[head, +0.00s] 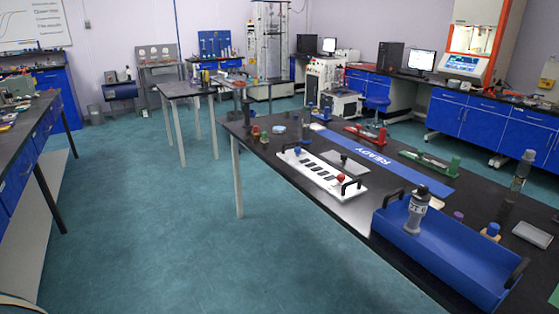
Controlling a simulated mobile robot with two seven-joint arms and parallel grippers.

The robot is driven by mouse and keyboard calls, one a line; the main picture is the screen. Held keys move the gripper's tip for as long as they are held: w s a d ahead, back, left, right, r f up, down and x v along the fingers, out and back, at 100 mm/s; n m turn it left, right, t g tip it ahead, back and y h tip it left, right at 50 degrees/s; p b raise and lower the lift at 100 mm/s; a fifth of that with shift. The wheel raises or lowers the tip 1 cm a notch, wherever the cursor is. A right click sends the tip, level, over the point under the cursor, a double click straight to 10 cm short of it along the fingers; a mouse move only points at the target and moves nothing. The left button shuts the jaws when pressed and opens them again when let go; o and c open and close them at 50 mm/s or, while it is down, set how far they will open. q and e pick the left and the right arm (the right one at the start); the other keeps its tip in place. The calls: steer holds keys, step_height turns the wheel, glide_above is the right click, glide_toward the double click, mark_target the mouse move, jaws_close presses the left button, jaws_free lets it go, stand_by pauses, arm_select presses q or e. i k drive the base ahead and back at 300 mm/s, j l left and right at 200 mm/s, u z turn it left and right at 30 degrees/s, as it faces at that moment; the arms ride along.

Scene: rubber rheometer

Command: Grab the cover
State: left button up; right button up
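I cannot tell for sure which thing is the cover. A flat grey plate (347,161) with a small raised part on top lies on the black table (262,166), behind a white slotted board (311,174). The white board has black handles at its ends, a blue knob and a red knob. Another flat pale grey piece (532,234) lies at the right end of the table. Neither of my grippers shows in the head view.
A blue tray (400,245) with black handles fills the near right of the table, with a grey bottle (418,211) in it. A blue mat marked READY (385,165) lies along the table, with red (366,134) and green (430,161) fixtures nearby. Floor left of the table is clear.

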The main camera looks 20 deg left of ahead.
mark_target(342, 161)
steer(key=u, duration=0.35)
steer(key=z, duration=0.45)
steer(key=i+j+z, duration=0.1)
steer(key=z, duration=0.3)
steer(key=j+z, duration=0.15)
steer(key=z, duration=0.3)
steer(key=j+z, duration=0.35)
steer(key=j, duration=0.15)
steer(key=j+z, duration=0.35)
steer(key=j, duration=0.15)
steer(key=j+z, duration=0.15)
steer(key=j, duration=0.2)
steer(key=k+j+z, duration=0.15)
steer(key=j, duration=0.2)
steer(key=j+z, duration=0.1)
steer(key=j, duration=0.2)
steer(key=k+j, duration=0.1)
steer(key=j, duration=0.25)
steer(key=k+j+z, duration=0.1)
steer(key=j, duration=0.25)
steer(key=k+j, duration=0.2)
steer(key=j, duration=0.15)
